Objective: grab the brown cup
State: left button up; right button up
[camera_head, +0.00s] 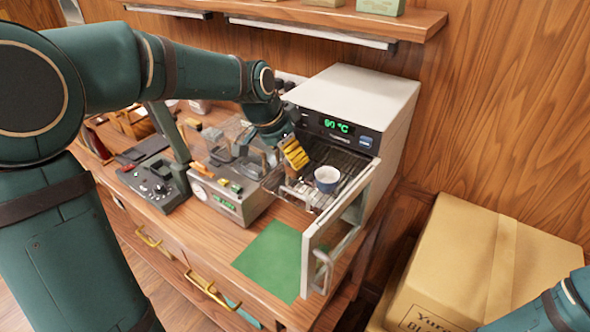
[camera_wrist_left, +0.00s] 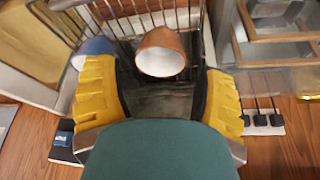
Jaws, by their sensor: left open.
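The brown cup (camera_wrist_left: 163,42), white inside, is in the upper middle of the left wrist view, on the wire rack (camera_head: 309,193) of the oven. In the head view I cannot make it out; my left gripper is in front of that part of the rack. My left gripper (camera_head: 295,153) has yellow fingers and reaches into the open oven (camera_head: 350,92). It is open, and in the left wrist view its fingers (camera_wrist_left: 158,78) stand either side of the space below the brown cup. I see no contact. My right gripper is out of view.
A blue cup with a white inside (camera_head: 327,179) stands on the rack beside my gripper; in the left wrist view it (camera_wrist_left: 92,47) is close behind the left finger. The open oven door (camera_head: 318,243) stands at the right. A green mat (camera_head: 271,258) and cardboard box (camera_head: 470,262) are nearby.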

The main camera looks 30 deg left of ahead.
pick_arm(q)
jog(key=b+x, duration=0.1)
jog(key=x, duration=0.4)
jog(key=shift+w, duration=0.15)
jog(key=c, duration=0.9)
